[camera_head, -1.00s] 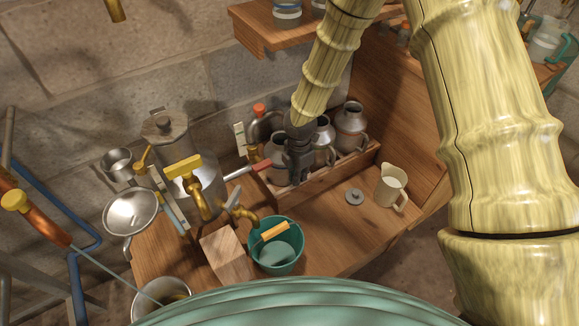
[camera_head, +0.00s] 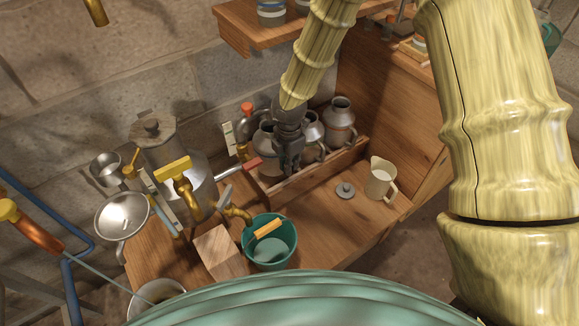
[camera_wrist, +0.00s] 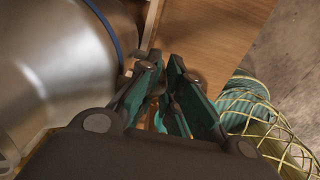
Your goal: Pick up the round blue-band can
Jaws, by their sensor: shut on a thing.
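The round blue-band can (camera_wrist: 60,70) fills the left of the wrist view, a shiny grey metal body with a thin blue band near one edge. It seems to be the left of the grey cans (camera_head: 265,139) in the head view, where its band cannot be made out. My gripper (camera_head: 288,168) points down right beside that can, at the long wooden crate. In the wrist view my gripper's fingers (camera_wrist: 163,75) are close together next to the can's side. They are shut, seemingly on its handle, but the gripped part is mostly hidden.
Two more grey cans, a middle one (camera_head: 312,128) and a right one (camera_head: 339,118), stand in the wooden crate (camera_head: 325,172). A cream jug (camera_head: 380,180) and a small grey lid (camera_head: 345,190) are in front. A teal bucket (camera_head: 268,250) and wooden block (camera_head: 217,252) stand nearer.

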